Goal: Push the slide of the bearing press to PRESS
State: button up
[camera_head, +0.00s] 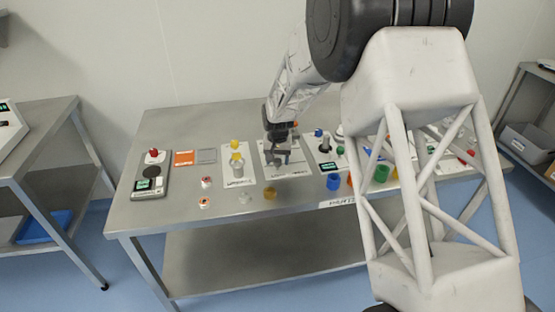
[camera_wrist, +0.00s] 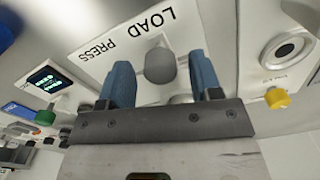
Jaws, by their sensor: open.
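The bearing press is a white panel (camera_wrist: 110,35) lettered LOAD and PRESS in the wrist view. Its slide has a rounded grey knob (camera_wrist: 160,65), below the word LOAD and right of PRESS in that view. My gripper (camera_wrist: 162,78) is open, with one blue-padded finger on each side of the knob. I cannot tell whether either finger touches it. In the head view my gripper (camera_head: 277,153) is low over the press panel (camera_head: 290,170) and hides most of the slide.
A panel with a yellow-topped post (camera_head: 237,160) stands left of the press. A panel with a small screen (camera_head: 327,167) is on its right. A blue cup (camera_head: 333,182) and an amber ring (camera_head: 269,193) sit near the front of the steel table (camera_head: 230,215).

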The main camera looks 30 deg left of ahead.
grip_shut()
jog(key=shift+w+d, duration=1.4)
grip_release()
jog(key=shift+r, duration=0.1)
notch_tip(320, 180, up, 8)
dwell(0.3)
